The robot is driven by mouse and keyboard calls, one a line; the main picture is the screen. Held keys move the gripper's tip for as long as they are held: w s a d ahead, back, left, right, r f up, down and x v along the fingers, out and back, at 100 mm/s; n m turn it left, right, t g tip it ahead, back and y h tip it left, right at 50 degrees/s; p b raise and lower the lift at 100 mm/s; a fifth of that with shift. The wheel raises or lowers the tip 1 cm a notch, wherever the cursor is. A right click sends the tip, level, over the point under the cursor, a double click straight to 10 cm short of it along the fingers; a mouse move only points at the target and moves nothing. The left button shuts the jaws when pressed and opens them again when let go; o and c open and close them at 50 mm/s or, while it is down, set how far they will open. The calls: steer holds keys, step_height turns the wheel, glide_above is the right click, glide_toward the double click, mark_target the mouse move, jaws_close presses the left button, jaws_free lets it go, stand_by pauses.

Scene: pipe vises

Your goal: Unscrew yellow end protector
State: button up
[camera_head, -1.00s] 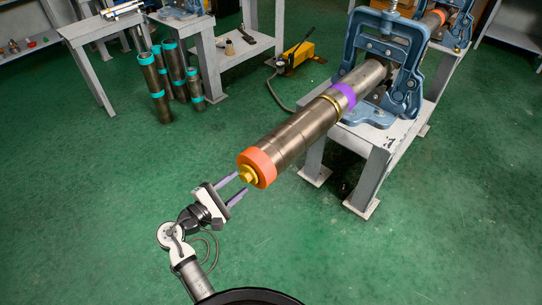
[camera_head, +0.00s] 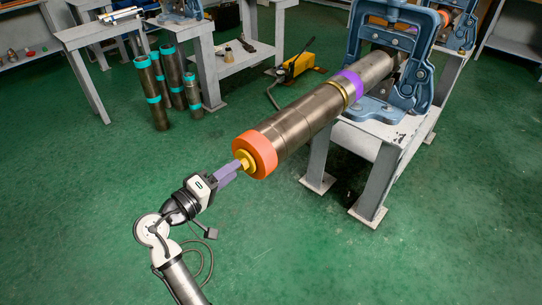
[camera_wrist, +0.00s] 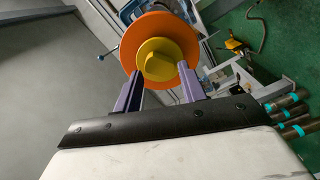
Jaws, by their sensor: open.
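The yellow end protector (camera_head: 243,160) sits at the near end of a long metal pipe (camera_head: 306,116), in the middle of an orange ring (camera_head: 260,153). In the wrist view, the yellow protector (camera_wrist: 160,60) shows as a round disc with a raised knob, in front of the orange ring (camera_wrist: 135,38). My gripper (camera_head: 230,170) points at the protector, close to it. In the wrist view, the purple fingers of my gripper (camera_wrist: 160,88) are apart, one on each side of the protector's lower part. Whether they touch it cannot be told.
A blue vise (camera_head: 352,45) on a grey stand (camera_head: 378,185) holds the pipe. Several pipes with teal bands (camera_head: 150,92) stand on the floor at the left, near grey tables (camera_head: 92,33). A yellow pump (camera_head: 297,65) lies behind. The green floor around my arm is clear.

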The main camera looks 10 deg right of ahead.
steer(key=m+b, duration=2.3)
steer(key=b, duration=0.4)
steer(key=shift+r+m, duration=0.1)
steer(key=shift+m, duration=0.2)
steer(key=shift+d, duration=0.1)
